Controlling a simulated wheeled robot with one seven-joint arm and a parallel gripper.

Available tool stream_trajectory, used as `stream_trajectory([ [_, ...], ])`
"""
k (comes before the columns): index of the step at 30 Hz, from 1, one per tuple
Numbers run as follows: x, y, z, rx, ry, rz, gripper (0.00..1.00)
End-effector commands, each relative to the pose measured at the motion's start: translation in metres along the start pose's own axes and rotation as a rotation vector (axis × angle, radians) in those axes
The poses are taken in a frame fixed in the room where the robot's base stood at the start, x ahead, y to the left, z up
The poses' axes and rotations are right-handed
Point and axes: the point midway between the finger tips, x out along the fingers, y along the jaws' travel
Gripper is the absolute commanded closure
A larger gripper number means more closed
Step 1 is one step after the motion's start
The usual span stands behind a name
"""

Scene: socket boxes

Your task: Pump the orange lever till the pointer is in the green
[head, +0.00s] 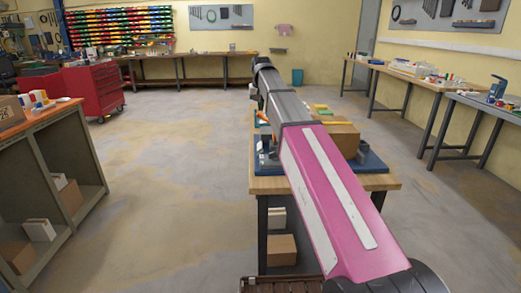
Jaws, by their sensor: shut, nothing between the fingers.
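In the head view, a small orange part (263,118) shows just left of my arm, above the workbench; it may be the orange lever, but most of it is hidden. Dark grey metal parts (266,158) stand below it on a blue base (371,166). I cannot tell whether they belong to the pump. No pointer, dial or green zone can be made out. My pink and grey arm crosses in front of the bench and covers its middle. My gripper is not visible; the arm hides that area.
The wooden workbench (385,182) carries a brown box (345,138) on the right. Boxes sit on its lower shelf. An orange-topped bench (62,112) stands at left, a red tool cabinet (93,88) behind it. Floor left of the workbench is clear.

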Motion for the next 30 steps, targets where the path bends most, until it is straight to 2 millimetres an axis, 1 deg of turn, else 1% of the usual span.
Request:
stream_trajectory([
  [5, -0.002, 0.0, -0.001, 0.0, 0.0, 0.0, 1.0],
  [8, -0.006, 0.0, -0.002, 0.0, 0.0, 0.0, 1.0],
  [21, -0.043, 0.0, -0.009, 0.0, 0.0, 0.0, 1.0],
  [24, -0.048, 0.0, -0.01, 0.0, 0.0, 0.0, 1.0],
  [30, -0.049, 0.0, -0.01, 0.0, 0.0, 0.0, 1.0],
])
